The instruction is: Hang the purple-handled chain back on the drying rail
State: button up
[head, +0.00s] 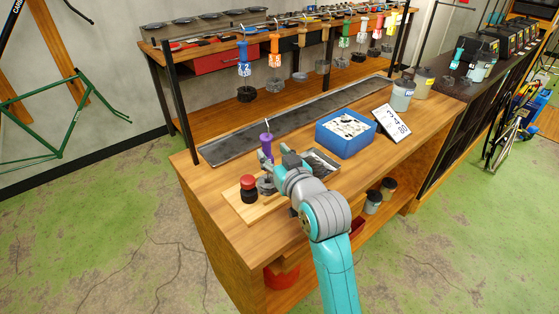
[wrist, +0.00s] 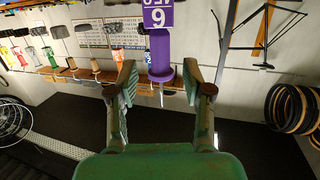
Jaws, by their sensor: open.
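The purple handle (head: 266,143) stands upright over the workbench, with a light hook at its top. A dark grey round mass, seemingly its chain (head: 266,186), is below it, partly covered by my gripper. My gripper (head: 281,158) is beside the handle, open. In the wrist view the purple handle (wrist: 161,62) is between my two spread fingers (wrist: 160,78), with a visible gap on each side. A purple tag marked 9 is at its end. The drying rail (head: 215,42) runs along the back of the bench, with blue, orange, green and other handled chains hanging there.
A red-capped black knob (head: 248,189) stands on a wooden board left of my gripper. A blue tub (head: 345,132) of white pieces, a printed card (head: 392,122) and jars (head: 402,95) are to the right. A long grey drip tray (head: 290,118) lies behind.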

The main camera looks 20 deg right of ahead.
aim_at(266, 136)
jog(key=shift+w+a+f, duration=0.1)
jog(key=shift+w+f, duration=0.1)
jog(key=shift+w, duration=1.1)
jog(key=shift+w+a+f, duration=0.1)
jog(key=shift+w+f, duration=0.05)
jog(key=shift+w, duration=1.1)
grip_shut()
jog(key=shift+r, duration=3.15)
